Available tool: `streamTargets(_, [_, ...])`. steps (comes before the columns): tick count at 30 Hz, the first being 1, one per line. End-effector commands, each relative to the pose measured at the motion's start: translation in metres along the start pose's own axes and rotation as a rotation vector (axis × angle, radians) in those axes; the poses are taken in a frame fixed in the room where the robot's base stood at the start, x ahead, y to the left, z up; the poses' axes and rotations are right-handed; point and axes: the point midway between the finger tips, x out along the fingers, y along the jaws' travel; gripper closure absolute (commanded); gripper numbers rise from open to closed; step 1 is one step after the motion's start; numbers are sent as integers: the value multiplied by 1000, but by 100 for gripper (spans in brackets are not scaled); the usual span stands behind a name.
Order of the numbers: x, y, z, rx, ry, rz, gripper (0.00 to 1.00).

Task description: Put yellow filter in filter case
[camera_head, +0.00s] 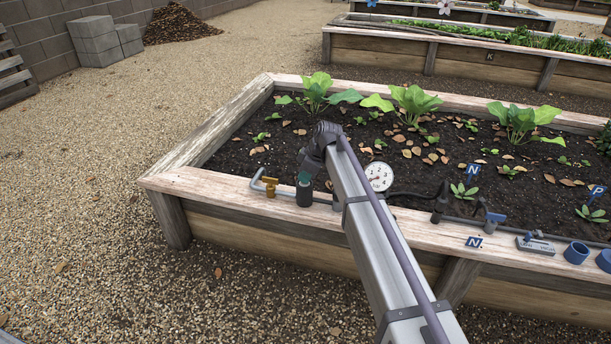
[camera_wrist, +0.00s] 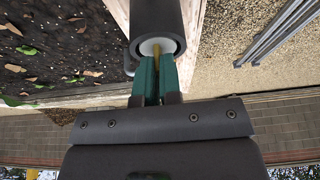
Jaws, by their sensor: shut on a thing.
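The filter case is a dark grey cylinder (camera_head: 304,197) on the front plank of the near bed, close to its left corner. In the wrist view the case (camera_wrist: 157,15) fills the top middle, its round mouth facing my gripper. A pale round piece with a yellow part, which I take as the yellow filter (camera_wrist: 157,48), shows within the mouth; how deep it sits is hidden. My gripper (camera_wrist: 157,62), with green fingers, is shut on the yellow part at the mouth. In the head view my gripper (camera_head: 305,178) is just above the case, and the filter cannot be seen.
A grey pipe with a yellow valve (camera_head: 270,186) is just left of the case. A round gauge (camera_head: 379,176) stands to the right behind my arm. Farther right are a blue-handled valve (camera_head: 493,220) and blue cups (camera_head: 577,253). Leafy plants grow in the soil behind.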

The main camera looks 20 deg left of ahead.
Motion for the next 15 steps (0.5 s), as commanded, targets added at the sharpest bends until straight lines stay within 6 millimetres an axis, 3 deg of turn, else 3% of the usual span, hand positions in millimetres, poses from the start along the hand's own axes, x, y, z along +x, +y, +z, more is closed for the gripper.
streamTargets(9, [4,0,2,0,0,0,100])
streamTargets(10, [4,0,2,0,0,0,93])
streamTargets(15, [4,0,2,0,0,0,76])
